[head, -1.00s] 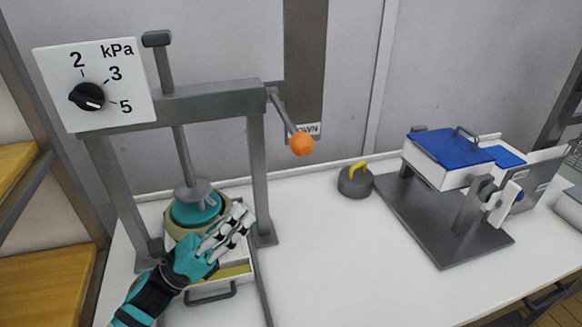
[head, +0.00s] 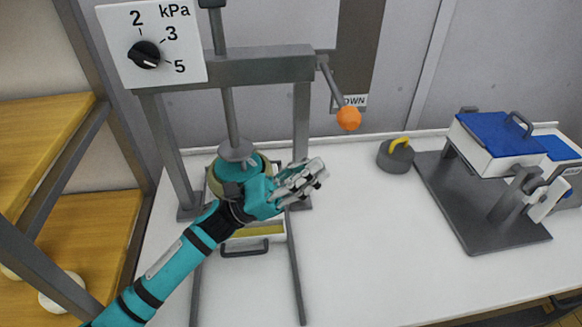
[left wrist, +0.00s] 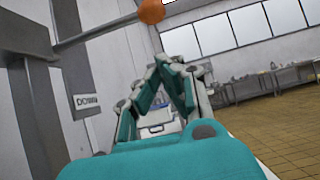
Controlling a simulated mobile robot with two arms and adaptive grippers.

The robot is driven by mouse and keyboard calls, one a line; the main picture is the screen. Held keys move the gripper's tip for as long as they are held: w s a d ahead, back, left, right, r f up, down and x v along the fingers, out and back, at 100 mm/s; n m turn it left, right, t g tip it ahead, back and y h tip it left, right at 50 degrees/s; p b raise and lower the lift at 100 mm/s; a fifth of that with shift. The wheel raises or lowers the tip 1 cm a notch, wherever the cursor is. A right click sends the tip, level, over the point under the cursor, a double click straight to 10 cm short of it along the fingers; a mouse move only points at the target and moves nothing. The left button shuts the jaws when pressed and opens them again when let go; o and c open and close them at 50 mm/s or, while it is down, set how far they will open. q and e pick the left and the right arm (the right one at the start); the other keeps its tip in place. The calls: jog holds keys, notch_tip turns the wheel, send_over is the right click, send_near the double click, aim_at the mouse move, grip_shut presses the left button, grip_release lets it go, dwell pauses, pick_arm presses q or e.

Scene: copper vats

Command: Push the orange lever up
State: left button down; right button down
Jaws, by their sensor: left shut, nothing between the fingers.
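The lever is a grey rod with an orange ball (head: 349,118) at its end, fixed to the right side of the press frame (head: 240,68). It slopes down to the right, near a label reading "DOWN" (head: 355,100). The orange ball also shows at the top of the left wrist view (left wrist: 151,11). My left gripper (head: 316,172) is shut and empty. In the head view it is below and left of the ball, apart from it, in front of the press's right post. My right gripper is not in view.
A kPa dial panel (head: 152,42) is on the press's left. A teal round part (head: 228,168) sits under the press screw, partly hidden by my arm. A grey weight with yellow handle (head: 396,157) and a blue-lidded device (head: 490,143) stand right.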

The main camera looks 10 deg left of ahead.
aim_at(335, 93)
pick_arm(q)
jog(key=w+d+r+p, duration=0.1)
jog(key=d+r+p, duration=0.2)
jog(key=r, duration=0.2)
jog(key=shift+d+r+p, duration=0.15)
jog(key=shift+r+p, duration=0.15)
